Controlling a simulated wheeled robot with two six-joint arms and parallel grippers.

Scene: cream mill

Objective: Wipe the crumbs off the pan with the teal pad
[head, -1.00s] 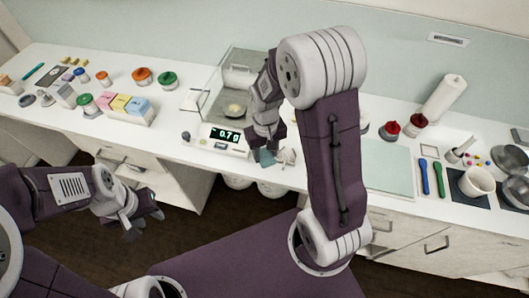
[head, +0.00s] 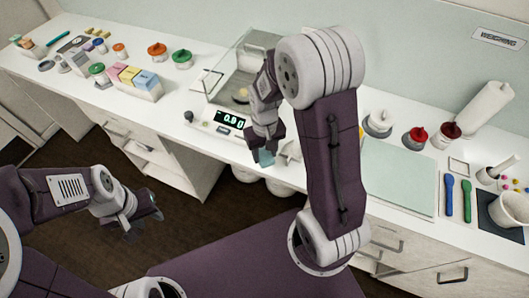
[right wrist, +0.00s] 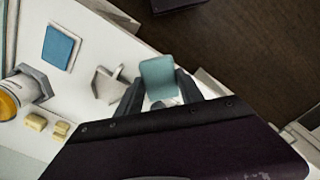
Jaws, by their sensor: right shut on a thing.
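The teal pad (head: 264,158) is held in my right gripper (head: 265,146), near the front edge of the counter. The right wrist view also shows the pad (right wrist: 158,77) between the two dark fingers. The balance (head: 217,127), with a lit green display, stands left of this gripper. Its pan (head: 241,96) is inside the clear glass shield, partly behind my right arm; crumbs are too small to make out. My left gripper (head: 143,222) is empty and its fingers look apart, over the floor in front of the counter.
A small pale scoop-like piece (right wrist: 107,85) lies on the counter close to the pad. Coloured boxes (head: 134,80) and lidded jars stand to the left. A pale green mat (head: 398,178), blue and green tools (head: 449,195) and a paper roll (head: 484,110) are to the right.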

